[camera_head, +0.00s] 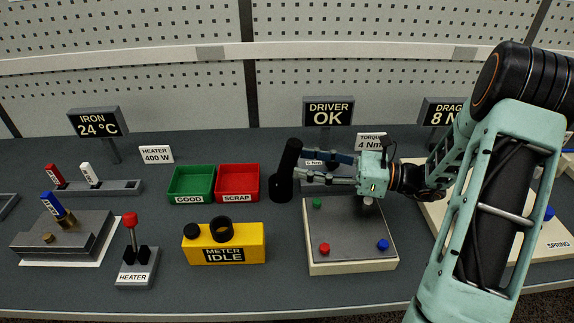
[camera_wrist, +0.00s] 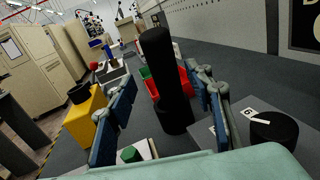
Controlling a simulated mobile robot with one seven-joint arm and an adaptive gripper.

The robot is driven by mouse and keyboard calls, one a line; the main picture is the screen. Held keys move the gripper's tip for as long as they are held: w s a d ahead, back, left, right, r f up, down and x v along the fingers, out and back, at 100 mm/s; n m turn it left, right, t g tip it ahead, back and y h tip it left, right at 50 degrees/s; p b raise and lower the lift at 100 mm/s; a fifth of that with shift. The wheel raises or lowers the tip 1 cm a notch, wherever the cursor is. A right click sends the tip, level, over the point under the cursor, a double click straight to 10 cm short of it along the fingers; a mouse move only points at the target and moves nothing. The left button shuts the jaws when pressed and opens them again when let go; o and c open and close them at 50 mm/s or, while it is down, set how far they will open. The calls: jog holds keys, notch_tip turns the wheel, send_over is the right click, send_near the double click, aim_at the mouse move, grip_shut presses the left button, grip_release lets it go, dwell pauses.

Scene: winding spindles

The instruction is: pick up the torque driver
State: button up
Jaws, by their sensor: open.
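The torque driver (camera_head: 289,165) is a black upright cylinder, with a wider base, on the dark bench right of the red bin. In the wrist view the driver (camera_wrist: 162,80) rises between my two fingers, with gaps visible on both sides. My gripper (camera_head: 303,164) is open, level and pointing left, with its blue-grey fingertips at the driver's right side. In the wrist view the blue fingers (camera_wrist: 166,92) are spread around it. I cannot tell whether either finger touches it.
Green (camera_head: 191,183) and red (camera_head: 238,183) bins stand left of the driver. A yellow meter box (camera_head: 240,255) is in front of them. A pale-edged plate (camera_head: 350,266) with coloured knobs lies below my gripper. A DRIVER OK sign (camera_head: 328,112) stands behind.

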aim_at(288, 160)
jog(key=x, duration=0.5)
jog(key=shift+w+a+f, duration=0.1)
jog(key=shift+w+f, duration=0.1)
jog(key=shift+w, duration=0.1)
jog(key=shift+r, duration=0.1)
grip_shut()
